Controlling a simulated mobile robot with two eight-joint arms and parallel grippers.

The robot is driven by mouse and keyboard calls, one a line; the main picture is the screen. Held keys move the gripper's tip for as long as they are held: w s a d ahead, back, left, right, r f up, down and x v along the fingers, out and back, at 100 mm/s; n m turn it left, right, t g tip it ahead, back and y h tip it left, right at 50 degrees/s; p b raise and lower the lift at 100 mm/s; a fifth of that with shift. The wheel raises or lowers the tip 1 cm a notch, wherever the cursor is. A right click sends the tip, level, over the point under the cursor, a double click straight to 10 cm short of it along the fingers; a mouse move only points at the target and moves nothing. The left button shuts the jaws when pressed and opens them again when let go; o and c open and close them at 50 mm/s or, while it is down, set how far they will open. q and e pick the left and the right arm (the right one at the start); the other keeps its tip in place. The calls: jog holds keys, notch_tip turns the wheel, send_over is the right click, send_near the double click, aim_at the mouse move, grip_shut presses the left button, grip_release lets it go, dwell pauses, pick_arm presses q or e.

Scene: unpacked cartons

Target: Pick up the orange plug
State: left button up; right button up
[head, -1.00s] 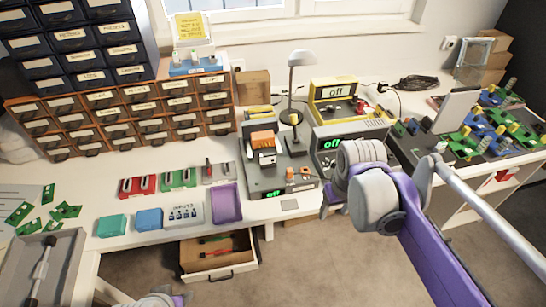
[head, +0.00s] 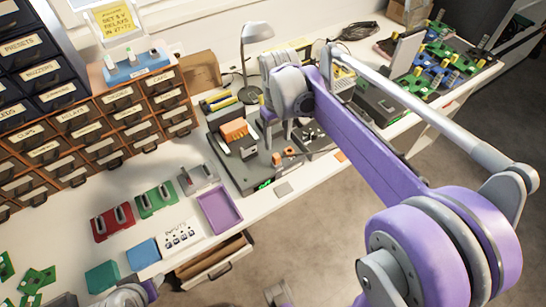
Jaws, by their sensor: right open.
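A dark grey device (head: 240,180) with a green display stands on the bench at the middle. On it are an orange block (head: 236,132) and small orange pieces, one (head: 276,158) near its front right edge. These pieces are small, and I cannot tell for sure which is the orange plug. My right gripper (head: 277,132) is open and points down over the right part of this device, just behind the small orange pieces. Its wrist and arm hide part of the equipment behind. Part of my left arm shows at the bottom left edge; its jaws cannot be made out.
A desk lamp (head: 254,35) stands behind the device. A purple tray (head: 219,209), red holder (head: 113,222) and green holder (head: 156,198) lie left of it. An open drawer (head: 213,262) juts out below the bench. Labelled drawer cabinets fill the left.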

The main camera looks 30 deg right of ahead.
aim_at(276, 156)
jog(key=f, duration=0.5)
jog(key=f+b, duration=0.1)
jog(key=f, duration=0.1)
jog(key=shift+s+a+f, duration=0.2)
jog(key=shift+a+f, duration=0.1)
jog(key=shift+f, duration=0.1)
jog(key=shift+c, duration=0.2)
grip_shut()
dwell(0.9)
